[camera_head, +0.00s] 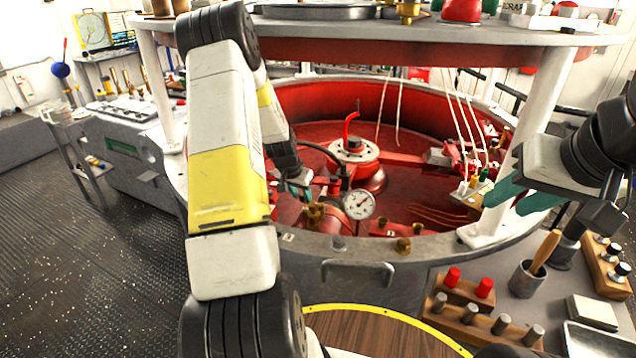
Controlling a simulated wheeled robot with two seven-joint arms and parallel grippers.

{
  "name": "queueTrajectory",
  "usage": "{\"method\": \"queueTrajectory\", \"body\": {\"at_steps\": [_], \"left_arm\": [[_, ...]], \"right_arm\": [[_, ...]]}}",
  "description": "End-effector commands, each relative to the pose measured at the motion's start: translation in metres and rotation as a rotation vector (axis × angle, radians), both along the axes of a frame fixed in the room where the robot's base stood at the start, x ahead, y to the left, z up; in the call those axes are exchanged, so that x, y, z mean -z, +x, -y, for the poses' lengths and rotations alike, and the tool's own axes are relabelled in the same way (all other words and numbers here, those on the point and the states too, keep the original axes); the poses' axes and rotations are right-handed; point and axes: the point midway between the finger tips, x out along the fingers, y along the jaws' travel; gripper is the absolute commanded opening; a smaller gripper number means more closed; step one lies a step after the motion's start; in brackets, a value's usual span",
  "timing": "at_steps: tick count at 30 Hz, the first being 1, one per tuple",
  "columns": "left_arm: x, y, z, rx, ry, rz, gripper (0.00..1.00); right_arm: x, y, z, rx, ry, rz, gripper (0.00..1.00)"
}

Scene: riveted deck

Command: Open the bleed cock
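No part is labelled as the bleed cock, and I cannot tell for sure which fitting it is. A brass fitting (315,214) stands on red pipework at the near side of the round red well, left of a white-faced pressure gauge (358,204). A red lever (350,127) rises from a round hub (354,150) in the middle. My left gripper (299,190) reaches down into the well just above and left of the brass fitting. Its fingers are partly hidden and I cannot tell if they touch anything. My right gripper (505,206) is open and empty by the right white post.
A grey rim (408,247) surrounds the well, with white posts (543,120) holding an upper ring shelf (420,32). White cords hang inside on the right. A bench at lower right bears a wooden peg block (485,328), red caps and a cup (527,279) with a wooden-handled tool.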

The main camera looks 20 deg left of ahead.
Motion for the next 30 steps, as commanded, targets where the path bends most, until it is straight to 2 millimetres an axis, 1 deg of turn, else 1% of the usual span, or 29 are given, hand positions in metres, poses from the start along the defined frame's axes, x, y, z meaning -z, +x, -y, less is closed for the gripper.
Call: {"method": "queueTrajectory", "body": {"at_steps": [1,4,5,30], "left_arm": [[-0.0001,-0.0001,0.0001,0.000,0.000,0.000,0.23],[-0.0002,-0.0001,0.0001,0.000,0.000,0.000,0.03],[-0.0002,-0.0001,0.0001,0.000,0.000,0.000,0.00],[-0.0005,-0.0002,0.0000,0.000,0.000,0.000,0.00]], "right_arm": [[0.0000,0.0000,0.0000,0.000,0.000,0.000,0.36],[0.0000,0.0000,0.0000,0.000,0.000,0.000,0.36],[0.0000,0.0000,0.0000,0.000,0.000,0.000,0.36],[0.0000,0.0000,0.0000,0.000,0.000,0.000,0.36]]}}
